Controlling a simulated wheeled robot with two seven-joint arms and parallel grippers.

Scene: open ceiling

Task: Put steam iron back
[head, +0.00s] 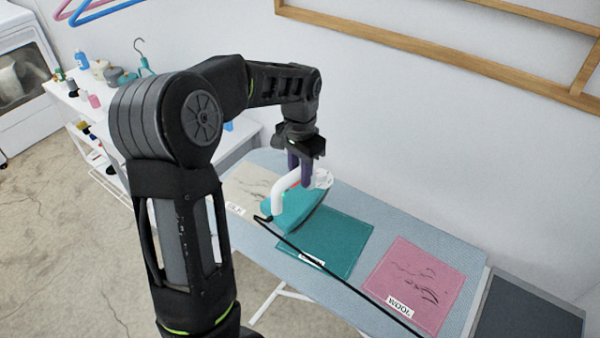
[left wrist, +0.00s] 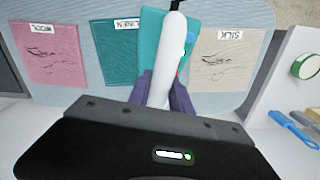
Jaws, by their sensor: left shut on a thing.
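The steam iron (head: 290,208) has a teal body and a white handle, and a black cord runs from it toward the lower right. It is over the ironing board (head: 345,205), between the beige silk cloth (head: 250,187) and the teal cloth (head: 330,243). I cannot tell whether its sole touches the board. My left gripper (head: 300,178) is shut on the iron's handle from above. In the left wrist view the white handle (left wrist: 166,60) lies between the purple fingers (left wrist: 165,92). My right gripper is not in view.
A pink wool cloth (head: 415,285) lies on the board's right part. A dark grey panel (head: 525,312) adjoins the board's right end. A white shelf with bottles (head: 82,60) stands at the left. A wooden frame (head: 440,55) is on the back wall.

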